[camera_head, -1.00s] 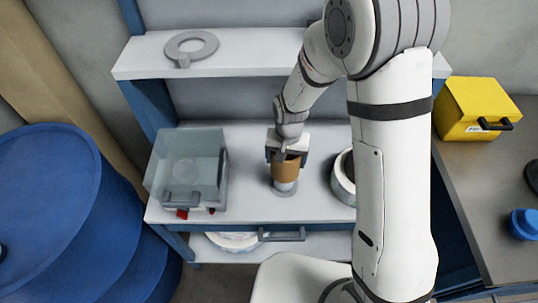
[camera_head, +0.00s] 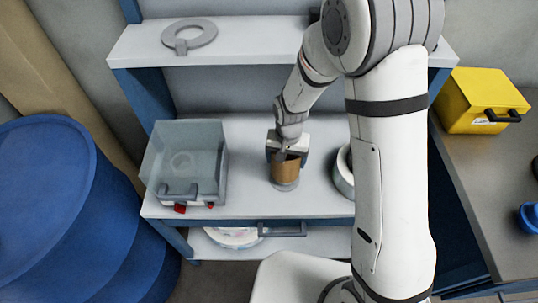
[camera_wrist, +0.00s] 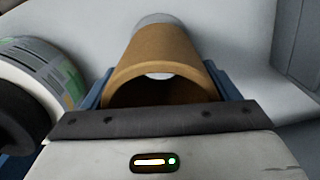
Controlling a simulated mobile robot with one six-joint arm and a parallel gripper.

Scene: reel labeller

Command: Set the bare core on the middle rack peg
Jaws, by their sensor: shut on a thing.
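The bare core (camera_head: 286,169) is a brown cardboard tube, standing upright on the middle shelf. It also shows in the wrist view (camera_wrist: 158,52), open end towards me. My gripper (camera_head: 287,152) is shut on the core's upper part, with a blue finger on each side in the wrist view (camera_wrist: 158,88). The middle rack peg is hidden inside the core; only its round grey base (camera_head: 285,186) shows, just under the core's lower edge. I cannot tell whether the core touches the base.
A white reel (camera_head: 344,174) stands close to the right of the core, partly behind my arm. A clear-covered box (camera_head: 186,160) is on the left. The upper shelf (camera_head: 250,45) carries a grey ring (camera_head: 189,34). A yellow bin (camera_head: 482,100) stands on the right bench.

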